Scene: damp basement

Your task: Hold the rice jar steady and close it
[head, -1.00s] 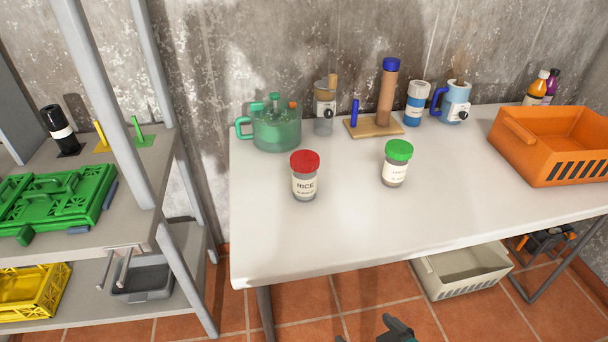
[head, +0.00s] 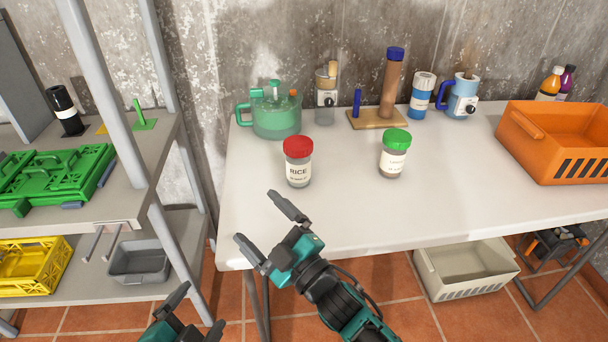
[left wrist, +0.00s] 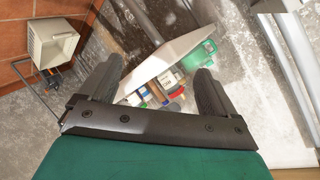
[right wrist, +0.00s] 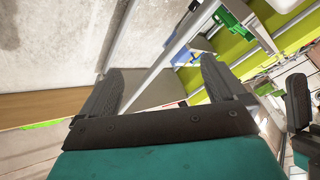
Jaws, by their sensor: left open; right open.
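The rice jar (head: 298,170) stands upright on the white table (head: 330,225), left of centre in the head view. It is a clear jar with a white RICE label. A red lid (head: 298,147) sits on its top; I cannot tell how tightly. My right gripper (head: 255,216) is open and empty over the table's front left edge, in front of the jar and apart from it. My left gripper (head: 204,304) is open and empty, lower and further left, in front of the table. The left wrist view shows the table and its objects small between the fingers.
A green-lidded jar (head: 394,155) stands right of the rice jar. Behind are a green pot (head: 275,118), a wooden stand (head: 372,121) and a blue mug (head: 462,100). An orange crate (head: 530,145) fills the table's right end. A grey shelf (head: 75,215) stands left.

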